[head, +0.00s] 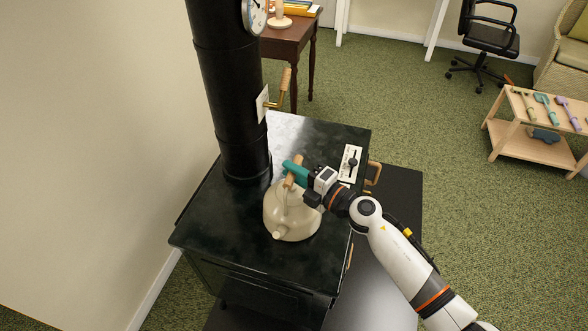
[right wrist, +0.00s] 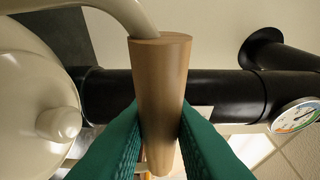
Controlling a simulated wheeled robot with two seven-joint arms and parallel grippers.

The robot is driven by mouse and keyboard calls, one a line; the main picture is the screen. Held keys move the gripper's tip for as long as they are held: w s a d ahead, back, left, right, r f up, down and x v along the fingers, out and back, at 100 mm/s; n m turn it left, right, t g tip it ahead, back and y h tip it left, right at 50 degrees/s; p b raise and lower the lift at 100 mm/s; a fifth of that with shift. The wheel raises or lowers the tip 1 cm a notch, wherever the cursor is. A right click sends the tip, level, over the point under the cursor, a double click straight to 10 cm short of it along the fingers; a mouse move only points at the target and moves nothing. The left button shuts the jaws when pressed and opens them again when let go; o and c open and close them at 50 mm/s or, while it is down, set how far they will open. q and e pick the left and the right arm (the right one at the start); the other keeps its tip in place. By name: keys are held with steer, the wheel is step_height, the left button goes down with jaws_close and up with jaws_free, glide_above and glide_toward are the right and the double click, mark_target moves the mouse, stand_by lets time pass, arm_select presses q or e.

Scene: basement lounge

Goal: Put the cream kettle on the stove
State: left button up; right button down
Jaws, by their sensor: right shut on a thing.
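The cream kettle (head: 291,216) is upright over the black stove top (head: 222,217), in front of the stovepipe. I cannot tell for sure whether its base touches the top. My right gripper (head: 292,172) is shut on its wooden handle (head: 290,181). In the right wrist view the green fingers (right wrist: 160,150) pinch the handle from both sides, and the kettle's cream body (right wrist: 30,85) with its lid knob fills the left. My left gripper is not in view.
The black stovepipe (head: 228,90) rises just behind the kettle and carries a round gauge (head: 256,16). A brass lever with a wooden grip (head: 285,80) juts out beside it. A white plate with a black lever (head: 350,163) sits on the stove's right side. A low wooden rack (head: 532,148) stands far right.

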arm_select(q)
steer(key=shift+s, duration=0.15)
arm_select(e)
steer(key=shift+r, duration=0.25)
steer(key=shift+s+f, duration=0.1)
steer(key=shift+f, duration=0.1)
steer(key=c, duration=1.6)
jaws_free()
steer(key=shift+f, duration=0.15)
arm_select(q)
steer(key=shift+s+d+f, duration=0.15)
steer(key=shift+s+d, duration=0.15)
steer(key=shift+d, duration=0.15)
arm_select(e)
steer(key=o, duration=0.3)
steer(key=shift+r, duration=0.2)
arm_select(q)
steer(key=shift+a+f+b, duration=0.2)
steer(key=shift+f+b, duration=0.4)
steer(key=shift+b, duration=0.15)
arm_select(e)
steer(key=v, duration=1.2)
